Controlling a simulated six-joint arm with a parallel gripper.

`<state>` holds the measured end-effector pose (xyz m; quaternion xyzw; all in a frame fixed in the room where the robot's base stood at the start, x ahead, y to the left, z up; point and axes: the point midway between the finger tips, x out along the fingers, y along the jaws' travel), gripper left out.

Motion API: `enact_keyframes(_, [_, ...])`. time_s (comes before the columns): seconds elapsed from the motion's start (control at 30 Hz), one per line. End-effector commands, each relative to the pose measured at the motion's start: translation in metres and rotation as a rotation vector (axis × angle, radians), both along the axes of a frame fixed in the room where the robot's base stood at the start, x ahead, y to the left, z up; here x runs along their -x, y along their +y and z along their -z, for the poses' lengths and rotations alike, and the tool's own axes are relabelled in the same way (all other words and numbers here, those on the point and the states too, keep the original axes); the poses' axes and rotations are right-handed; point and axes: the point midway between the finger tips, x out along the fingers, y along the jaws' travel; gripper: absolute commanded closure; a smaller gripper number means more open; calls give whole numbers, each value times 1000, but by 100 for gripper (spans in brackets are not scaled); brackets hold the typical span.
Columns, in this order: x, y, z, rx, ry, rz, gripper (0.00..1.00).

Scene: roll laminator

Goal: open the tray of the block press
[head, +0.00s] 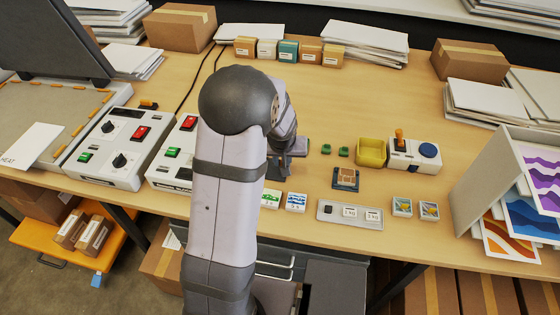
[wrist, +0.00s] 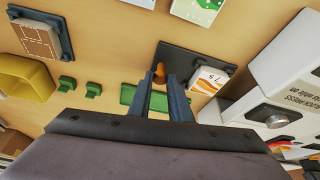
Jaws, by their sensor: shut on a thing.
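The block press (wrist: 285,95), a white machine with a grey knob and printed lettering, is at the right of the wrist view. In the head view it (head: 168,168) is partly hidden behind my arm. A dark flat tray (wrist: 182,55) lies out beside the press, with a white and orange block marked "7 s" (wrist: 208,80) on its press-side end. An orange handle (wrist: 159,70) stands at the tray's outer end. My gripper (wrist: 166,82) has its fingers close together at this handle, shut on it. My gripper also shows in the head view (head: 282,170), low over the table.
Two small green blocks (head: 334,150), a yellow bin (head: 370,152) and a joystick box (head: 415,154) stand right of my gripper. A dark-framed tan piece (head: 346,178) and a grey strip tray (head: 350,214) lie nearer the front edge. A second white control box (head: 115,145) stands left.

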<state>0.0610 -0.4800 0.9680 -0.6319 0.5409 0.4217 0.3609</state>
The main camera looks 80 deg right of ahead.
Motion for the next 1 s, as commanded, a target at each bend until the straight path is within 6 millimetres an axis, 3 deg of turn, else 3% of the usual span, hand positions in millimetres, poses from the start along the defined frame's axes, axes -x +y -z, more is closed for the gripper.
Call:
enact_keyframes(0.07, [0,0,-1,0,1,-2,100])
enact_keyframes(0.1, [0,0,-1,0,1,-2,78])
enact_keyframes(0.13, [0,0,-1,0,1,-2,74])
enact_keyframes(0.57, [0,1,-5,1,0,-2,74])
enact_keyframes(1.0, [3,19,-47,4,1,-1,74])
